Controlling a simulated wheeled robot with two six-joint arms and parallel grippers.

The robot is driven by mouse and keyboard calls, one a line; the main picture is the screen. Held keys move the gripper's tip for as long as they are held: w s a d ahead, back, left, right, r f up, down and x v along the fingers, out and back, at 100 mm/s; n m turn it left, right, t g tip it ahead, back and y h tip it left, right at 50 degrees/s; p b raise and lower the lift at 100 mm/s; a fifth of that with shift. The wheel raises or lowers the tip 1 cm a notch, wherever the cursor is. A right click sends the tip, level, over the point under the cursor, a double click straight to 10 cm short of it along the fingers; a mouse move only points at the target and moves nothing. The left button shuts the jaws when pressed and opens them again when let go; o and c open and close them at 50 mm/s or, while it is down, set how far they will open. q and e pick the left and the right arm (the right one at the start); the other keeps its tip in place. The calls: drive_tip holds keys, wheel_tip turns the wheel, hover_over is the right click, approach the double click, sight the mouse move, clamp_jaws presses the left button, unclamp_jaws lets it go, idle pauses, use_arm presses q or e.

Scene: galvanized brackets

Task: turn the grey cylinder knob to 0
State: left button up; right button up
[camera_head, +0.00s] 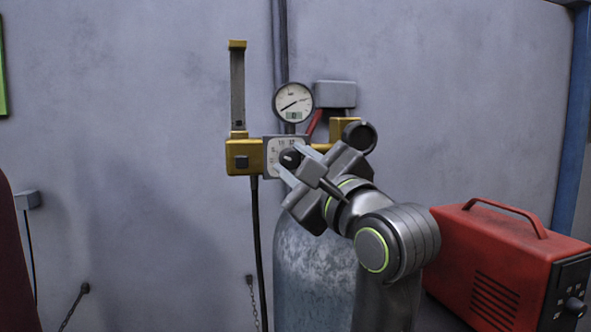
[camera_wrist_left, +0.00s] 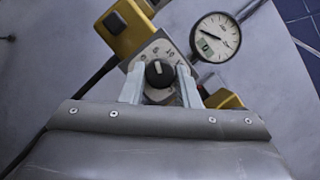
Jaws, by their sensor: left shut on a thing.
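The dark knob (camera_head: 289,158) sits on a pale dial plate (camera_head: 270,146) above the grey cylinder (camera_head: 312,275). In the wrist view the knob (camera_wrist_left: 158,74) shows a white pointer mark, which points up in that picture. Numbers ring the knob, but most are too small or hidden to read, so I cannot tell the exact setting. My left gripper (camera_head: 292,163) is shut on the knob, with one finger on each side; its fingers also show in the wrist view (camera_wrist_left: 160,85). My right gripper is not in view.
A round gauge (camera_head: 293,103) stands just above the plate, with a grey box (camera_head: 335,94) behind it. Yellow fittings (camera_head: 243,157) flank the plate. A red machine (camera_head: 508,255) stands at the right. The wall at left is mostly open.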

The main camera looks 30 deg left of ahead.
use_arm(q)
drive_tip(key=n+g, duration=0.1)
drive_tip(key=n, duration=0.3)
drive_tip(key=shift+r+g+h, duration=0.15)
drive_tip(key=shift+g+h, duration=0.15)
drive_tip(key=shift+g, duration=0.1)
drive_tip(key=shift+w+d+n+g+h, duration=0.1)
drive_tip(key=shift+n+g+h, duration=0.4)
drive_tip(key=shift+n, duration=1.3)
drive_tip(key=o, duration=1)
drive_tip(key=shift+c, duration=0.2)
